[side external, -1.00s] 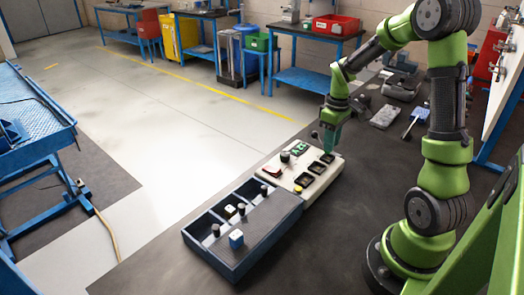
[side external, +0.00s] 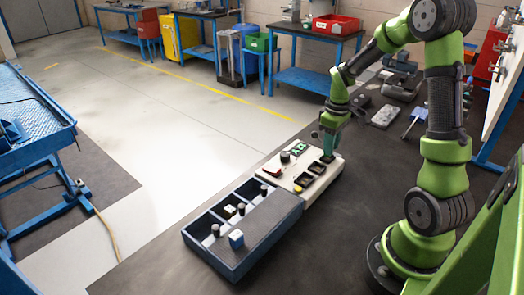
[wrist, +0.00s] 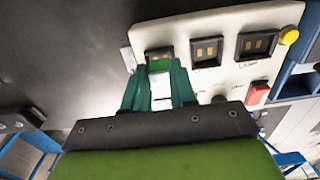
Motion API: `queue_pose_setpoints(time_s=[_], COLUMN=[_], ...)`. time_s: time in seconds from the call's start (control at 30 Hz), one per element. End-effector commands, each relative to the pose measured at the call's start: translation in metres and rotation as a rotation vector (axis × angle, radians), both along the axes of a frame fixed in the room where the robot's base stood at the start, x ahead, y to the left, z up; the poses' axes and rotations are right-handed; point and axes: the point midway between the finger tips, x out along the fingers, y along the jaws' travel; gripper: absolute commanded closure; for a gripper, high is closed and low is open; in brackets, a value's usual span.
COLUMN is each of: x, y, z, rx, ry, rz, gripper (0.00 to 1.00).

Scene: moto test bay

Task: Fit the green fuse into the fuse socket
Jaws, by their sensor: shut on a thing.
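The white panel (side external: 322,189) carries a row of dark fuse sockets; the nearer two, a middle one (wrist: 207,51) and a right one (wrist: 257,46), show in the wrist view with metal contacts inside. My gripper (side external: 328,157) is at the far-end socket (wrist: 158,53), pointing down. In the wrist view its teal fingers (wrist: 160,74) are shut on the green fuse (wrist: 160,65), which is at that socket's opening. The fingers hide part of the fuse and socket, so I cannot tell how deep it sits.
A yellow button (wrist: 289,36), a red switch (wrist: 258,93) and a black knob (side external: 285,156) stand on the panel. Tools lie behind it.

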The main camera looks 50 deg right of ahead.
Motion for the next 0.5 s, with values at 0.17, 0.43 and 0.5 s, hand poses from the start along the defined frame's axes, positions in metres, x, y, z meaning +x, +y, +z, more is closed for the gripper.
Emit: queue_pose_setpoints(time_s=[0.17, 0.43, 0.5], x=[0.0000, 0.0001, 0.0001], y=[0.0000, 0.0001, 0.0002], z=[0.0000, -0.0042, -0.0054], rx=[0.000, 0.000, 0.001], ry=[0.000, 0.000, 0.000], rz=[0.000, 0.001, 0.000], gripper=[1.00, 1.00, 1.00])
